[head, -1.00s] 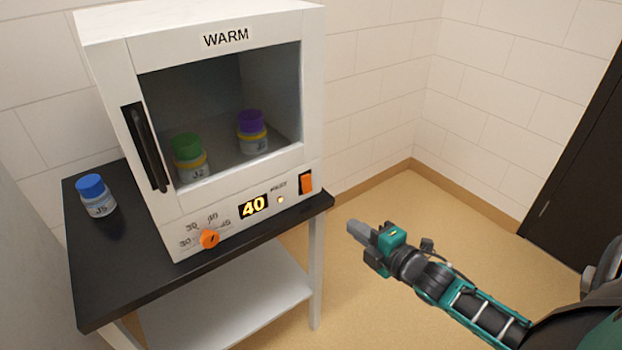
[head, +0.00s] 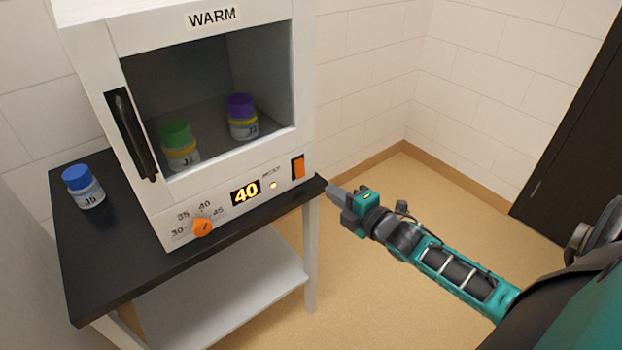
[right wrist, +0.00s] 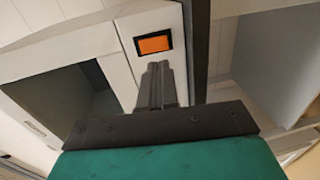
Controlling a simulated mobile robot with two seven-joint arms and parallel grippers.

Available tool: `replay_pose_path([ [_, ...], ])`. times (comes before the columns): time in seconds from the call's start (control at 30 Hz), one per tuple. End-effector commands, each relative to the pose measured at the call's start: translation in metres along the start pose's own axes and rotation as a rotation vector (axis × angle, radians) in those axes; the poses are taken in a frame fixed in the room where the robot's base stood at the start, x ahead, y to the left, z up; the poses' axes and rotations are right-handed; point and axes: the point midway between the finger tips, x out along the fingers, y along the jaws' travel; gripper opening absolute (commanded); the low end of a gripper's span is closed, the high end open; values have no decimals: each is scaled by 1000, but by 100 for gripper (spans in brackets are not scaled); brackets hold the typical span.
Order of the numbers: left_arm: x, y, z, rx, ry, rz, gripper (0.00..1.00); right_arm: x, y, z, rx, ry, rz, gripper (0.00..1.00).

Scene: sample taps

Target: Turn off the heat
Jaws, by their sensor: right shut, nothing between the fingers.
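A white warming cabinet labelled WARM (head: 213,18) stands on a black-topped table. Its front panel has an orange rocker switch (head: 298,168) at the right, a lit display (head: 245,193) reading 40, a small glowing lamp (head: 273,185) and an orange dial (head: 203,228). My right gripper (head: 333,191) is shut and empty, just right of the panel and apart from the switch. In the right wrist view the shut fingers (right wrist: 157,80) point toward the orange switch (right wrist: 154,44), which appears just beyond their tips. My left gripper is not in view.
Inside the cabinet stand a green-capped jar (head: 178,146) and a purple-capped jar (head: 242,117). A blue-capped jar (head: 83,187) stands on the black table top (head: 110,265) at the left. The floor (head: 440,215) to the right is clear. A dark door (head: 580,130) is at the far right.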

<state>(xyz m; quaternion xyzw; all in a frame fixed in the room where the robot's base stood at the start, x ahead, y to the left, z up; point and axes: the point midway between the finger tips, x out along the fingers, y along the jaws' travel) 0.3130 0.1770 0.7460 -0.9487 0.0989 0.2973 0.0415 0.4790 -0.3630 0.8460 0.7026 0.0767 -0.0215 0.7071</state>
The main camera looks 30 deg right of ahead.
Motion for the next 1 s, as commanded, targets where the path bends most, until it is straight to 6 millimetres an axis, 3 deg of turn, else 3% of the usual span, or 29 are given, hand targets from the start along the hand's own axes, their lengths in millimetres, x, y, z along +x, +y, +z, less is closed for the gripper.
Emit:
replay_pose_path([
  [0.3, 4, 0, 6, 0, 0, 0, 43, 54, 0, 0, 0, -1, 2, 0],
  [0.5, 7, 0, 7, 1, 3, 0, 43, 79, 0, 0, 1, 0, 0, 0],
  [0.7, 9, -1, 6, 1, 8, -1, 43, 90, 0, 0, 1, 1, 0, 0],
  [1.0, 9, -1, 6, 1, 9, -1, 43, 91, 0, 0, 1, 1, -1, 0],
])
